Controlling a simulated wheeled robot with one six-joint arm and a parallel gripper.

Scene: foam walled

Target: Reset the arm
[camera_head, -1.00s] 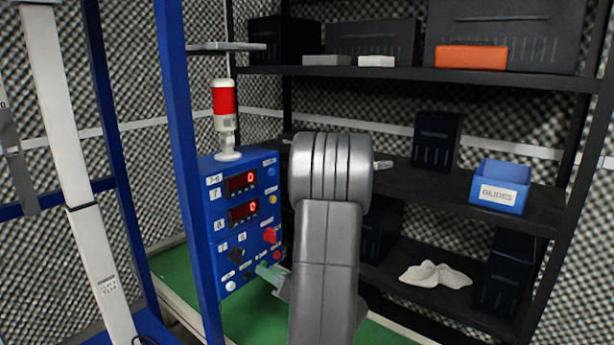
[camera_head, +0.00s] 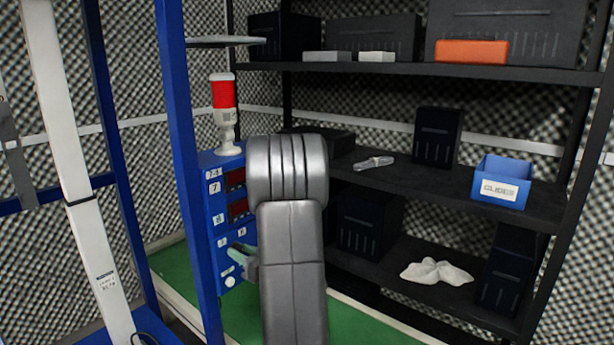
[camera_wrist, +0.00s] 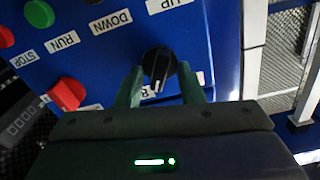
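My gripper (camera_wrist: 161,85) is at the blue control panel (camera_head: 206,160), at the panel's lower part in the head view. In the wrist view its two green fingers stand apart on either side of a black rotary knob (camera_wrist: 160,62) with a white pointer line. I cannot tell whether the fingers touch the knob. In the head view the gripper (camera_head: 236,253) is small and partly hidden behind my grey arm. The arm also covers the panel's right side, and the two red displays (camera_head: 236,180) are only partly visible.
A red stop light (camera_head: 223,92) stands on the panel. A blue upright (camera_head: 180,150) is close on its left. A black shelf (camera_head: 480,190) with boxes and a blue bin (camera_head: 500,170) stands right.

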